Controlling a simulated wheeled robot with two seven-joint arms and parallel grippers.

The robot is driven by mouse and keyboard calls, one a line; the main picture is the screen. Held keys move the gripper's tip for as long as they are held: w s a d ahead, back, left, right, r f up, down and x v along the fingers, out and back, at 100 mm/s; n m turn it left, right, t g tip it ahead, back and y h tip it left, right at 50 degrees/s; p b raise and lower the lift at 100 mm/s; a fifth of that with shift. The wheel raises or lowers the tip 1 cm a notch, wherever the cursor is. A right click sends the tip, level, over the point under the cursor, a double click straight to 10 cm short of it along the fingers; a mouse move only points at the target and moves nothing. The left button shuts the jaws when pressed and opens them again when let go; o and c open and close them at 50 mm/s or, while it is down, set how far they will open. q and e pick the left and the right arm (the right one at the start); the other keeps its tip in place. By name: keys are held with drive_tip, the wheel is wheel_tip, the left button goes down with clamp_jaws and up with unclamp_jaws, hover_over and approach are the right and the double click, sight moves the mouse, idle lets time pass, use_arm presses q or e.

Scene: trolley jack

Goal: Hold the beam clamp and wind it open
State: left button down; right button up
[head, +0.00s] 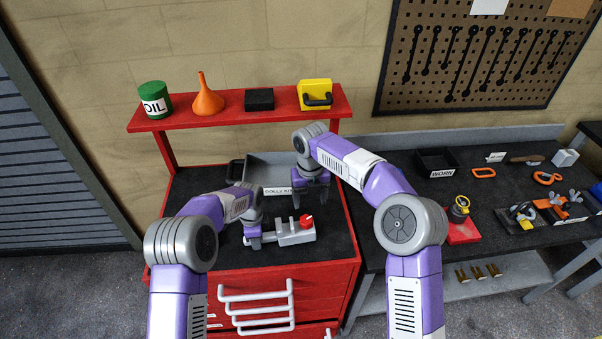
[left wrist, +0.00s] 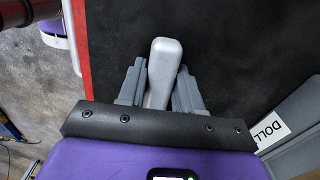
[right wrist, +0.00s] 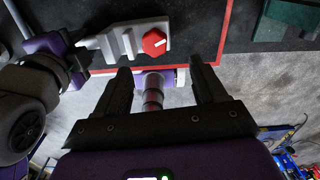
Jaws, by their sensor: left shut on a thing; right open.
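The beam clamp (head: 294,237) is a light grey stepped block with a red knob (head: 306,221) at its right end. It is at the black top of the red cabinet. My left gripper (head: 254,240) is shut on the clamp's left end. In the left wrist view its fingers (left wrist: 158,88) sit on both sides of a rounded grey bar (left wrist: 165,55). My right gripper (head: 311,196) is open and empty, behind and above the clamp. In the right wrist view the clamp (right wrist: 117,42) and red knob (right wrist: 154,42) lie beyond the open fingers (right wrist: 168,85), to the upper left.
A grey tray labelled DOLLY KIT (head: 270,172) stands behind the clamp, close to my right gripper. A red shelf (head: 235,110) holds an oil can, an orange funnel and boxes.

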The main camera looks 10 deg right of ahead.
sight(307, 219)
drive_tip(key=m, duration=0.4)
drive_tip(key=shift+s+d, duration=0.1)
drive_tip(key=shift+s, duration=0.1)
drive_tip(key=m, duration=0.3)
drive_tip(key=shift+s+f+m, duration=0.1)
drive_tip(key=shift+s+m, duration=0.05)
drive_tip(key=shift+m, duration=0.25)
drive_tip(key=m, duration=0.3)
drive_tip(key=m+y, duration=0.1)
drive_tip(key=m, duration=0.2)
drive_tip(key=shift+s+d+g, duration=0.2)
drive_tip(key=shift+g, duration=0.1)
drive_tip(key=f+n+y, duration=0.1)
drive_tip(key=f+n, duration=0.2)
drive_tip(key=n, duration=0.7)
drive_tip(key=f+n+y, duration=0.1)
drive_tip(key=f+n, duration=0.1)
drive_tip(key=n, duration=0.7)
drive_tip(key=w+f+n+t+y, duration=0.1)
drive_tip(key=f+n, duration=0.2)
drive_tip(key=n, duration=0.7)
drive_tip(key=shift+a+f+n, duration=0.3)
drive_tip(key=shift+a, duration=0.1)
drive_tip(key=shift+y, duration=0.3)
